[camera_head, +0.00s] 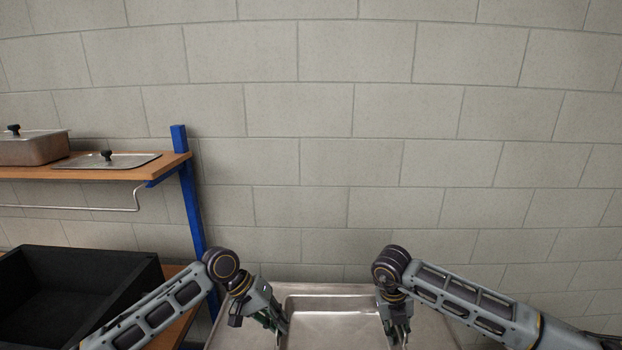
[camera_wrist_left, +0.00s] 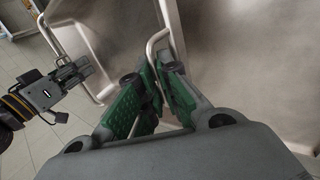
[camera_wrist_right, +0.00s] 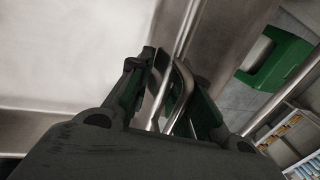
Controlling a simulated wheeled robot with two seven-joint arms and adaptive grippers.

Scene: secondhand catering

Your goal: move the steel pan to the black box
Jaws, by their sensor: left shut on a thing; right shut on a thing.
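The steel pan (camera_head: 335,322) is shallow and rectangular, at the bottom middle of the head view; its near part is cut off by the frame. My left gripper (camera_head: 281,326) is at its left side, shut on a wire handle, seen closely in the left wrist view (camera_wrist_left: 154,72). My right gripper (camera_head: 398,334) is at its right side, shut on the opposite handle, as the right wrist view (camera_wrist_right: 170,92) shows. The black box (camera_head: 120,268) stands at the lower left of the head view, open at the top, apart from the pan.
A steel surface (camera_head: 232,318) lies around and below the pan; I cannot tell the gap between them. A blue post (camera_head: 188,205) rises between box and pan. A wooden shelf (camera_head: 165,166) above the box bears a lidded steel container (camera_head: 35,150) and a flat lid (camera_head: 125,161).

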